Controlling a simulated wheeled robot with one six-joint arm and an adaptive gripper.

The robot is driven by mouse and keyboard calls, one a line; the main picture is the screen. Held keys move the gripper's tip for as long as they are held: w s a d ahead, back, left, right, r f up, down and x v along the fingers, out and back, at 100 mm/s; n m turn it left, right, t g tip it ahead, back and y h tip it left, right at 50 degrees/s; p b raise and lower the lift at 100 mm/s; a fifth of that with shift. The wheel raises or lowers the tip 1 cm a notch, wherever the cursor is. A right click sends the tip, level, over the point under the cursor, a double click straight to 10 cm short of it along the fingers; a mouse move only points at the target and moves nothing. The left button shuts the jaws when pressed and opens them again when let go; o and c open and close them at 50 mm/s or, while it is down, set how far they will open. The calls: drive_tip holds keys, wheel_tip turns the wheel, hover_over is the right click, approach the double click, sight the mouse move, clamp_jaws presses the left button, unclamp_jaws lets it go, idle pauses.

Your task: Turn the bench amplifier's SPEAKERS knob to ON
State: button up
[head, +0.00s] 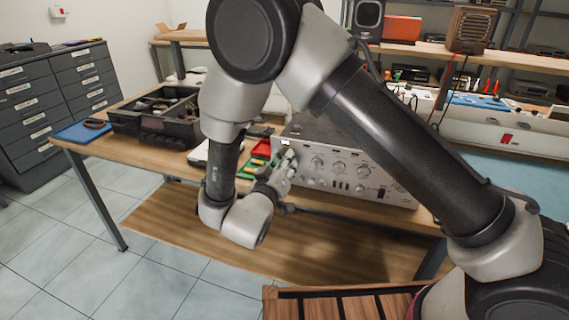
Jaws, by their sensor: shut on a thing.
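The bench amplifier (345,183) stands on the wooden workbench with its silver front panel facing me. Several knobs and small switches show on the panel, and its lettering is too small to read. My gripper (289,158) is at the left end of the panel, with its fingertips against the front. It is shut on a knob there, which the fingers and wrist hide almost fully. I cannot read the SPEAKERS label or see which way that knob points. My arm covers part of the amplifier's top and right side.
Grey drawer cabinets (60,95) stand at the left. A wooden slatted surface (335,305) is low in front.

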drive_tip(key=m, duration=1.1)
drive_tip(key=shift+d, duration=0.1)
drive_tip(key=shift+s+m, duration=0.1)
drive_tip(key=shift+m, duration=0.4)
drive_tip(key=o, duration=1)
drive_tip(key=v, duration=1.2)
